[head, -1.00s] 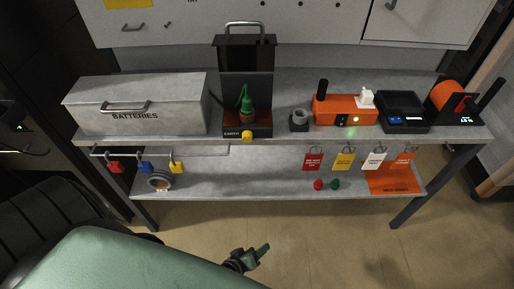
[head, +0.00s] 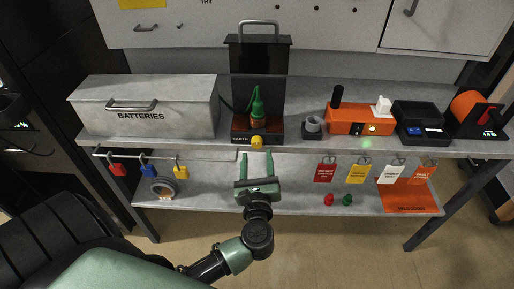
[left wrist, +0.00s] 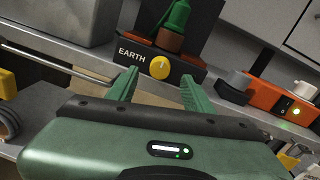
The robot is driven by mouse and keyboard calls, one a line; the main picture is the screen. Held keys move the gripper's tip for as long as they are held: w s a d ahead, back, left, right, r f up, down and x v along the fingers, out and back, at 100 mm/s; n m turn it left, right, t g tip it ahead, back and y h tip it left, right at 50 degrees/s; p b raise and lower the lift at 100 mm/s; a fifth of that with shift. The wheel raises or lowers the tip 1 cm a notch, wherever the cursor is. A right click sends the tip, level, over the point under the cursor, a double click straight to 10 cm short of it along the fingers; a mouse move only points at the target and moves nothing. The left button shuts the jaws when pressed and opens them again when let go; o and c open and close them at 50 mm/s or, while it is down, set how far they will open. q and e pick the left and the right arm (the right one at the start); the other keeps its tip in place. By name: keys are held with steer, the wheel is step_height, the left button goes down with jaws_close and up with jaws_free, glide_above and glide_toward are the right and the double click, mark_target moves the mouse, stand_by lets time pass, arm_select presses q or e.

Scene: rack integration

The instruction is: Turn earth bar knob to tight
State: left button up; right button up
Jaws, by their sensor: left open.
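The earth bar knob (head: 257,142) is a round yellow knob on the front of a dark box labelled EARTH (head: 243,130), at the front edge of the upper shelf. A green and copper-coloured piece (head: 257,108) stands on the box. My left gripper (head: 256,160) is open and empty, just in front of and below the knob, apart from it. In the left wrist view the knob (left wrist: 160,67) appears beyond and between the two green fingers (left wrist: 158,85). A small mark shows on the knob's face; its setting is too small to read. My right gripper is not in view.
A grey BATTERIES box (head: 145,105) stands left of the earth box. A grey cup-like part (head: 312,127) and an orange unit (head: 360,120) stand to the right. A rail with padlocks (head: 180,172) runs below at left, and tags (head: 358,174) hang at right.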

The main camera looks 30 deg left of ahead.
mark_target(257, 146)
arm_select(q)
steer(key=shift+p+x, duration=0.3)
steer(key=shift+x, duration=1.8)
jaws_close()
